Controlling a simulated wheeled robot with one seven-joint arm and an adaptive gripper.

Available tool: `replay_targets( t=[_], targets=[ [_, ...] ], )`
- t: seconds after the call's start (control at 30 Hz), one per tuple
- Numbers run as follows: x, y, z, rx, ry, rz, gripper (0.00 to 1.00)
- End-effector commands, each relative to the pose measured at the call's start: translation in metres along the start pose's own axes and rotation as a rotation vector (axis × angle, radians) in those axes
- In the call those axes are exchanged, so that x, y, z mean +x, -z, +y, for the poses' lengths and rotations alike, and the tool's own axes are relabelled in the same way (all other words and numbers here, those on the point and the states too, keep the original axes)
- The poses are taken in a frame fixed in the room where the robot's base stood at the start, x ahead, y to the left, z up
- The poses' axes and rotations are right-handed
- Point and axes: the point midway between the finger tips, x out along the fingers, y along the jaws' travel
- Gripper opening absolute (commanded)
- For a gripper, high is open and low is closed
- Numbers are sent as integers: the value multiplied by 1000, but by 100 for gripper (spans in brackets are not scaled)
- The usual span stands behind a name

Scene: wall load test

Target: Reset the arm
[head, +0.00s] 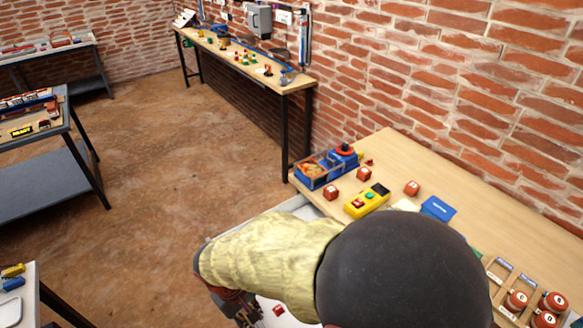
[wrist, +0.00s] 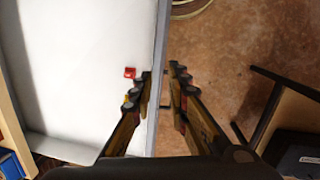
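My gripper (wrist: 161,76) points down in the wrist view, its two fingers apart with only the tray rim and floor showing between them. It hangs over the right rim of a white tray-like surface (wrist: 85,75). In the head view my gripper (head: 238,308) shows at the bottom, partly hidden behind my yellow-sleeved arm and its large dark round joint. A small red piece (wrist: 130,72) lies on the white surface just left of the fingers, apart from them. It also shows in the head view (head: 279,310).
A wooden bench (head: 385,150) along the brick wall holds a blue bin (head: 325,168), a yellow button box (head: 367,201), red cubes (head: 331,193) and a blue box (head: 438,208). Dark-legged tables stand at left. Open brown floor (head: 170,170) lies between.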

Motion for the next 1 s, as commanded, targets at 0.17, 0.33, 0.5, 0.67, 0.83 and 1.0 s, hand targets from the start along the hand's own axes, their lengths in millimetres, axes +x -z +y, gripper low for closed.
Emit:
replay_targets(
  t=[0.17,0.33,0.5,0.67,0.83,1.0],
  targets=[
    [-53,-44,50,93,48,63,16],
    [-97,-97,97,219,81,153,16],
    [-130,-152,134,375,89,262,16],
    [-157,-201,163,549,65,385,16],
    [-186,-239,192,704,5,504,16],
    [-197,-255,207,781,-29,543,16]
  ],
)
